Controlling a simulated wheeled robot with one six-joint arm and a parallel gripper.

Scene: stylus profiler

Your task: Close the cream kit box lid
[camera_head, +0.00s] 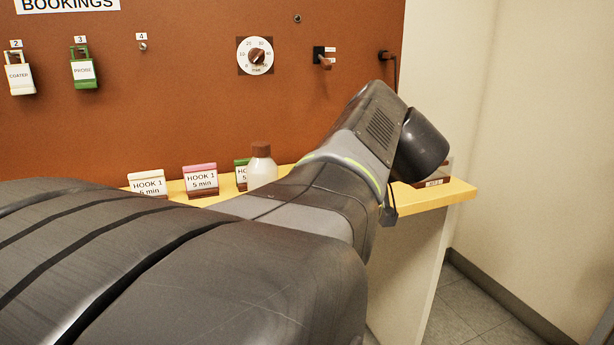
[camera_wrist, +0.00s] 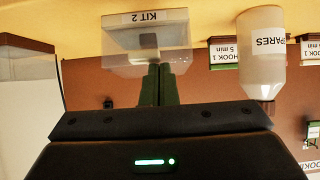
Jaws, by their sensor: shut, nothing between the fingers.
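The wrist view is upside down. It shows a pale cream box labelled KIT 2 (camera_wrist: 150,36) on the yellow shelf. A clear, see-through panel (camera_wrist: 118,64), apparently its lid, stands up from the box. I cannot tell the lid's exact angle. My gripper (camera_wrist: 155,68) has its two dark green fingers together and empty, with the tips at the clear panel. I cannot tell whether they touch it. In the head view my arm hides the box and the gripper's fingertips.
A white bottle labelled SPARES (camera_wrist: 264,60) stands beside the box and also shows in the head view (camera_head: 262,172). Several hook card holders (camera_head: 201,180) line the yellow shelf (camera_head: 452,190). Another clear-sided box (camera_wrist: 18,75) is at the wrist view's left. The brown board (camera_head: 190,90) rises behind.

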